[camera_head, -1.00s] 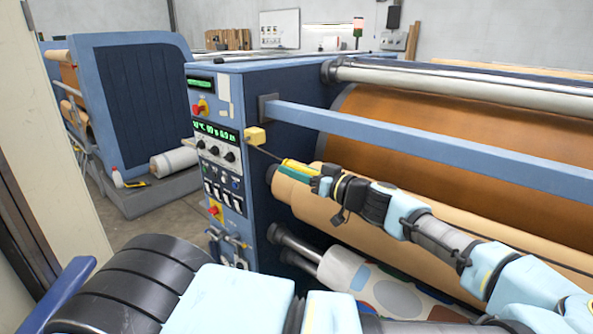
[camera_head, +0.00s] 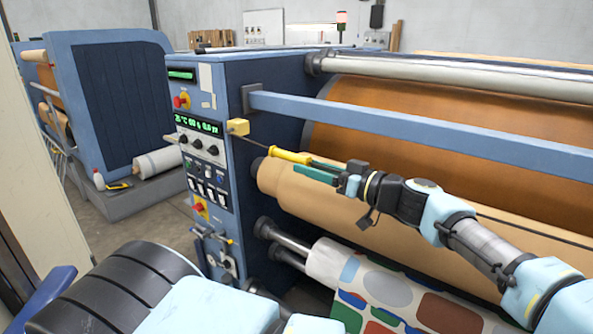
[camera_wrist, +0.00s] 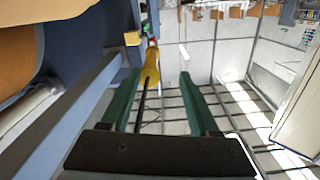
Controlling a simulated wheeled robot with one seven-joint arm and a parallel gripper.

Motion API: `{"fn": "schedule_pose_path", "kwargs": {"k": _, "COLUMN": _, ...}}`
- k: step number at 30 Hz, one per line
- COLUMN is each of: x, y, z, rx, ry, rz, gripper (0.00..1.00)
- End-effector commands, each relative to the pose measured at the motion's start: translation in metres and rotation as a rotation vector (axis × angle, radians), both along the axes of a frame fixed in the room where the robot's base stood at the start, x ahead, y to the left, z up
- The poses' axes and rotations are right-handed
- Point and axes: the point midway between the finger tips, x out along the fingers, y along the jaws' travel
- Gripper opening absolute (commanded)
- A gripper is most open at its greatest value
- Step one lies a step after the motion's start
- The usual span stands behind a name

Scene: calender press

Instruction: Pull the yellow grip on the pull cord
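The yellow grip (camera_head: 290,155) hangs on a thin dark pull cord (camera_head: 256,141) that runs from a yellow box on the machine's blue frame. In the wrist view the yellow grip (camera_wrist: 151,68) lies at the mouth of my gripper (camera_wrist: 157,76), nearer the left finger. The cord runs back between the fingers. My gripper (camera_head: 308,166) has two green fingers standing wide apart, with a clear gap to the right of the grip. In the head view the grip sticks out past the fingertips. Whether the left finger touches it I cannot tell.
A long blue bar (camera_head: 420,130) crosses above my gripper. A tan roller (camera_head: 283,181) lies just below it. The control panel (camera_head: 203,150) and yellow box (camera_head: 238,127) stand to the left. A patterned fabric roll (camera_head: 345,268) lies lower down. Grey floor is open at left.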

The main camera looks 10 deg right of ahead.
Motion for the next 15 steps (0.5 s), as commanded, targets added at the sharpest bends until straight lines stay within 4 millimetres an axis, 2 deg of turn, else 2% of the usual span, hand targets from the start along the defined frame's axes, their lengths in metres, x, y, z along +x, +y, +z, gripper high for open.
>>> {"fn": "schedule_pose_path", "kwargs": {"k": 6, "x": -0.0099, "y": -0.0084, "z": 0.0, "rx": 0.0, "ry": 0.0, "rz": 0.002, "gripper": 0.57}}
{"fn": "schedule_pose_path", "kwargs": {"k": 15, "x": -0.009, "y": -0.0069, "z": -0.0004, "rx": 0.0, "ry": 0.006, "rz": 0.006, "gripper": 0.57}}
